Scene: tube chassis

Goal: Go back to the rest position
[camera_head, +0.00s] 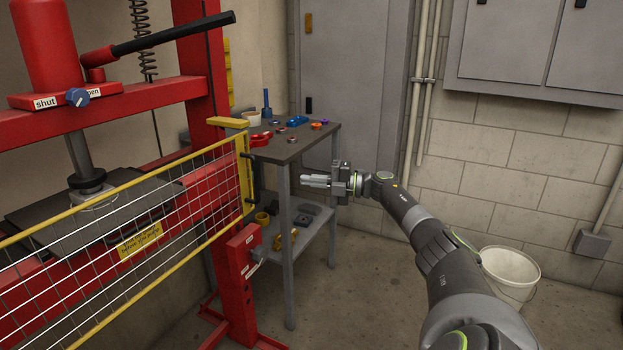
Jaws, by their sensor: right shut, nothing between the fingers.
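My right gripper (316,181) shows in the middle of the head view, at the end of my right arm, which comes in from the lower right. Its fingers point left and are shut with nothing between them. It is in front of the right side of a small side table (318,139), below the level of its top in the picture. My left gripper and left arm are not in view.
A red press (190,95) with a yellow-framed mesh guard (120,245) fills the left. Small parts lie on the table and its lower shelf (308,232). A white bucket (512,268) stands at the right by the wall. Floor between table and bucket is clear.

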